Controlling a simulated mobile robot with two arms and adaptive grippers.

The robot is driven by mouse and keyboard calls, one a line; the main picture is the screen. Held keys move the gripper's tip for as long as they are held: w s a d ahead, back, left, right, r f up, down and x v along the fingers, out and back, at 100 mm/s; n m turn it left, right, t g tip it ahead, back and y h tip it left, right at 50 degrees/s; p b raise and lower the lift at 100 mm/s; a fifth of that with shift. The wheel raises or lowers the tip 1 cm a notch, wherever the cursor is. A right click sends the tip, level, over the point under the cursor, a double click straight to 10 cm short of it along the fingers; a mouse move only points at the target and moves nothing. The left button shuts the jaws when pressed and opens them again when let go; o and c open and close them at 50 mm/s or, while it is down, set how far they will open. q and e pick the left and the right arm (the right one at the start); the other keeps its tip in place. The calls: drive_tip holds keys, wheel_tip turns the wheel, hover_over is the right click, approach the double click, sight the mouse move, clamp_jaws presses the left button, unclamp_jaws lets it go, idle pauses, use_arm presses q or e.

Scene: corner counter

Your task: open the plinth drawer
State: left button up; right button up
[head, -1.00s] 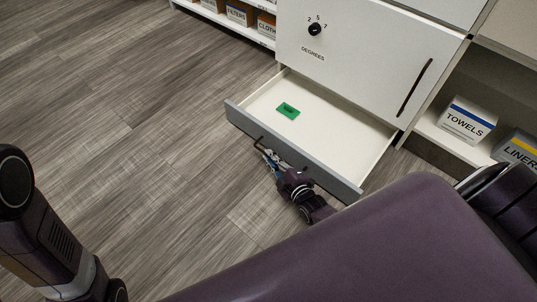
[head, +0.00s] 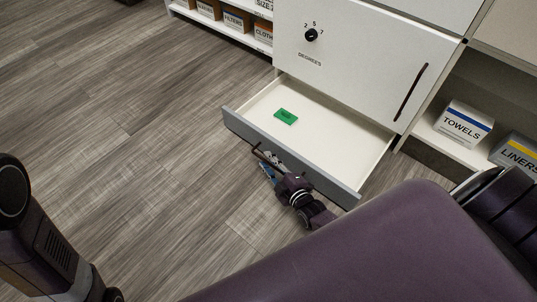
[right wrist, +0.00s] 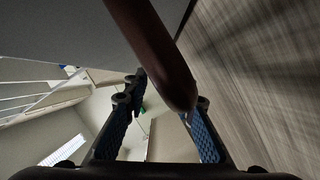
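The plinth drawer (head: 340,128) stands pulled well out at the foot of the white cabinet, with its pale inside showing. Its grey front (head: 325,183) carries a dark bar handle (head: 256,149), partly hidden by my right gripper. My right gripper (head: 268,163) is at the handle, low over the floor. In the right wrist view the brown handle bar (right wrist: 160,50) crosses between the spread blue-padded fingers of the right gripper (right wrist: 165,97), which are not closed on it. My left gripper is out of view.
A green item (head: 286,116) lies in the drawer. The cabinet door (head: 365,65) above has a black knob (head: 311,35) and a long handle. A towels box (head: 463,122) and a liners box (head: 515,152) sit on the right shelf. The floor at left is clear.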

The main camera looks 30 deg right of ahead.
drive_tip(key=shift+r, duration=4.7)
